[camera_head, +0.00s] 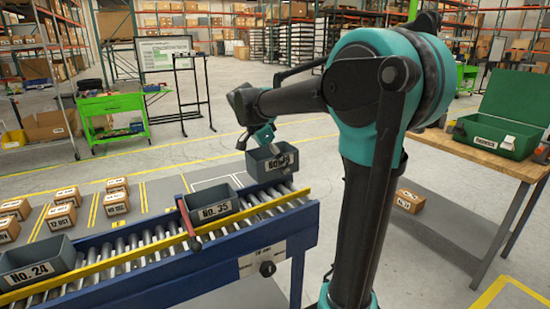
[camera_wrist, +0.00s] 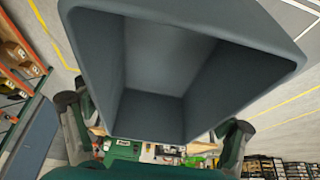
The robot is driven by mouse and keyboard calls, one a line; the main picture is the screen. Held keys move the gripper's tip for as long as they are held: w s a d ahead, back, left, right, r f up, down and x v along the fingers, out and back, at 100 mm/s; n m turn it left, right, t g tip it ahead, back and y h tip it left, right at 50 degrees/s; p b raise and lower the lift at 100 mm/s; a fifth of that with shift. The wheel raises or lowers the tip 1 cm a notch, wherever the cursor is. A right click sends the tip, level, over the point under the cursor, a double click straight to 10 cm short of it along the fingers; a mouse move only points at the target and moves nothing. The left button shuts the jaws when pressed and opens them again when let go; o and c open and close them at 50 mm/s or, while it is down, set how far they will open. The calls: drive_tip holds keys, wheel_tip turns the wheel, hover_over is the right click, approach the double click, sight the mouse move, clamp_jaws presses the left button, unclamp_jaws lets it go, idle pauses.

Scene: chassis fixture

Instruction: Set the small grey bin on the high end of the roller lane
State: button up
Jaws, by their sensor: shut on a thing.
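A small grey bin (camera_head: 272,160) with a white label on its side is in my gripper (camera_head: 262,139), above the right end of the roller lane (camera_head: 150,240). In the wrist view the bin (camera_wrist: 185,60) fills most of the picture, and its inside looks empty. My gripper's fingers (camera_wrist: 160,128) show at both sides of the bin. In the head view the bin looks upright and close above the rollers; I cannot tell whether it touches them. Another grey bin, No. 35 (camera_head: 212,206), sits on the lane beside a red bar (camera_head: 188,224).
A grey bin, No. 24 (camera_head: 36,265), sits at the lane's left end. Several cardboard boxes (camera_head: 66,196) stand behind the lane. A wooden table (camera_head: 490,155) with an open green case (camera_head: 498,134) is at right, and a box (camera_head: 409,201) lies on the floor by it.

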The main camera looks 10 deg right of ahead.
drive_tip(key=shift+w+d+f, duration=0.1)
drive_tip(key=shift+f, duration=1.9)
drive_tip(key=shift+w+d+f, duration=0.1)
drive_tip(key=shift+f, duration=1.9)
drive_tip(key=shift+s, duration=0.1)
drive_tip(key=o, duration=1)
drive_tip(key=shift+c, duration=0.2)
drive_tip(key=shift+r, duration=2.25)
drive_tip(key=shift+o, duration=1)
